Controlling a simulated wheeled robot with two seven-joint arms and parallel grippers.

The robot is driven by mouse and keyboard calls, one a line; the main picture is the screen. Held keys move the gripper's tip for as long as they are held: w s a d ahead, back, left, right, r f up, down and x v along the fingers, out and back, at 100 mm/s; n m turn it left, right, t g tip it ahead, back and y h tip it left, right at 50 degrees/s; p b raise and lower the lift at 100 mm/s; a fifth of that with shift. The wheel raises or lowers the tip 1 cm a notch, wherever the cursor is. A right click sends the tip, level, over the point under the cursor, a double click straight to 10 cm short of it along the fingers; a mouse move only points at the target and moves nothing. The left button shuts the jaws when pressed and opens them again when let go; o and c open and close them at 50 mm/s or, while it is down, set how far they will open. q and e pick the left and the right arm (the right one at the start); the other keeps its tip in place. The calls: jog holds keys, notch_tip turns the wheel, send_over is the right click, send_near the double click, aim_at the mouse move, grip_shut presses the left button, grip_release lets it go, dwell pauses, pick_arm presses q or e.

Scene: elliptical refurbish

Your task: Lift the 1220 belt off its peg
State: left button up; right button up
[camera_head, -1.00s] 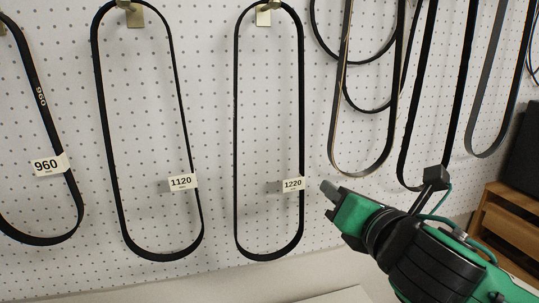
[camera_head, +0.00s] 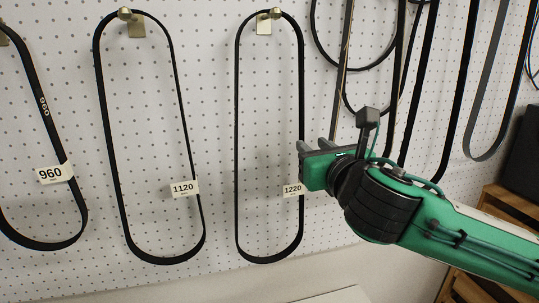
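The 1220 belt (camera_head: 238,140) is a long black loop hanging from a brass peg (camera_head: 275,13) on the white pegboard. Its white 1220 tag (camera_head: 292,190) is on the right strand, partly covered at its right edge by my gripper. My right gripper (camera_head: 314,144) is at the right strand, just above the tag. Its two grey fingers show apart, with nothing seen held between them. The left finger overlaps the strand in the picture; I cannot tell whether it touches. My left gripper is not in view.
The 1120 belt (camera_head: 101,120) hangs to the left, and the 960 belt (camera_head: 47,118) farther left. Several belts hang on the right, partly behind my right arm. A wooden unit (camera_head: 510,208) stands at the lower right. The board between the 1120 and 1220 belts is bare.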

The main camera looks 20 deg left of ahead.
aim_at(303, 137)
jog(key=p+x, duration=0.2)
jog(key=x, duration=0.1)
jog(key=p+x, duration=0.1)
jog(key=x, duration=0.1)
jog(key=shift+a+r, duration=0.2)
jog(key=shift+r, duration=0.1)
jog(key=shift+w+a+f, duration=0.1)
jog(key=shift+w+a, duration=0.05)
jog(key=shift+c, duration=0.2)
grip_shut()
